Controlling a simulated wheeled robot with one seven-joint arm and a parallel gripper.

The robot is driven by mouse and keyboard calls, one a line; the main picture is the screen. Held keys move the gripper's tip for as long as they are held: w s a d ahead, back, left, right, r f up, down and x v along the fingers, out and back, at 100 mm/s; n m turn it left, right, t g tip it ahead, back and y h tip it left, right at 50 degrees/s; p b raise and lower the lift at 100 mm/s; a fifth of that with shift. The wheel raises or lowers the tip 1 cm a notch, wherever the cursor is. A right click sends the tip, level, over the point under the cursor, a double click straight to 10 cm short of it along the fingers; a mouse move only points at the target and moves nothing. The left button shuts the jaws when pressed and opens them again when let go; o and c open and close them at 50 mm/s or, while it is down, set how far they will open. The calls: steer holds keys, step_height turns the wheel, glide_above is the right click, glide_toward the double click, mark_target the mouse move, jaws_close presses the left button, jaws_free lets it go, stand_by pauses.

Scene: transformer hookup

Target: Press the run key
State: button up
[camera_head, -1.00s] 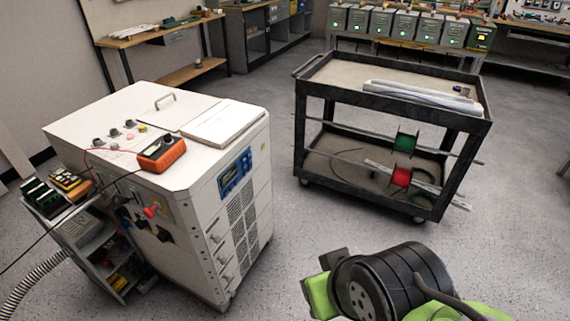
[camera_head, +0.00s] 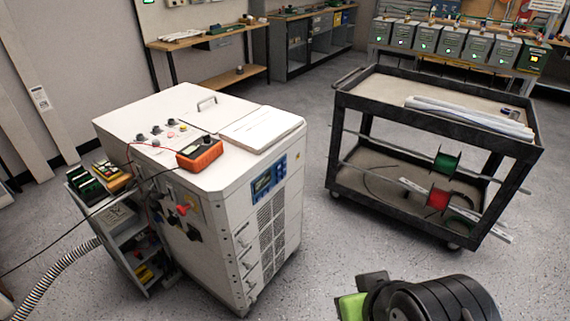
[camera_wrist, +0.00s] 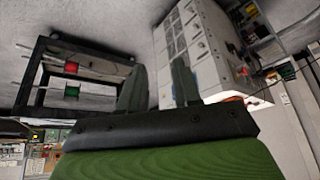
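A white cabinet (camera_head: 225,190) stands left of centre in the head view. A blue panel with a small display (camera_head: 268,181) is on its front face; I cannot make out a separate run key on it. Small knobs (camera_head: 157,130) and an orange meter (camera_head: 200,153) are on the cabinet's top. My gripper (camera_wrist: 160,88) shows in the wrist view with its two dark fingers apart and nothing between them. The cabinet appears upside down beyond the fingers in that view (camera_wrist: 192,50). My gripper's fingers are not clearly visible in the head view.
A black two-shelf cart (camera_head: 440,113) with green and red spools stands right of the cabinet. A small grey cart (camera_head: 135,245) and a ribbed hose (camera_head: 62,270) are at the cabinet's left. Open floor (camera_head: 325,250) lies in front. Workbenches line the back.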

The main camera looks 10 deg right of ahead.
jaws_close()
stand_by(1.4)
